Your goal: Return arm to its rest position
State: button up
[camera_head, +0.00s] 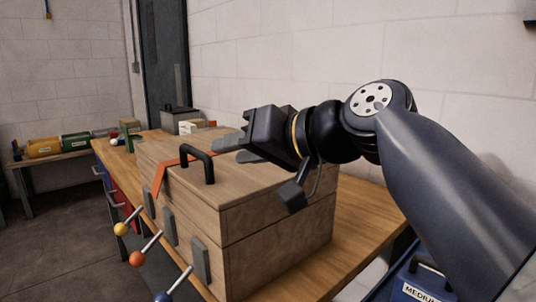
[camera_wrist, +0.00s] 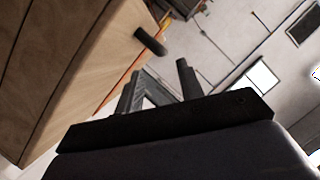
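My gripper (camera_head: 228,151) is in the air above the wooden box, just right of the box's black handle (camera_head: 197,165). Its two fingers are apart with nothing between them, so it is open and empty. The wrist view also shows the fingers of my gripper (camera_wrist: 160,80) spread apart. My arm reaches in from the right, bent at the elbow. The wooden box (camera_head: 277,220) is closed, with an orange stripe on its lid, and stands on the workbench. It also shows tilted at the left in the wrist view (camera_wrist: 62,65).
The wooden workbench (camera_head: 362,222) runs along the white wall. Rods with yellow, orange and blue balls stick out in front of the box. Small boxes stand at the bench's far end. A second table (camera_head: 52,154) with yellow and green cylinders is at far left. Open floor lies at left.

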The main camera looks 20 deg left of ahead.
aim_at(199, 152)
jog(key=x, duration=1)
jog(key=shift+w+a+f+b, duration=0.1)
jog(key=shift+a+b, duration=0.25)
jog(key=shift+w+d+r+p, duration=0.2)
jog(key=shift+r+p, duration=0.15)
jog(key=shift+r, duration=0.3)
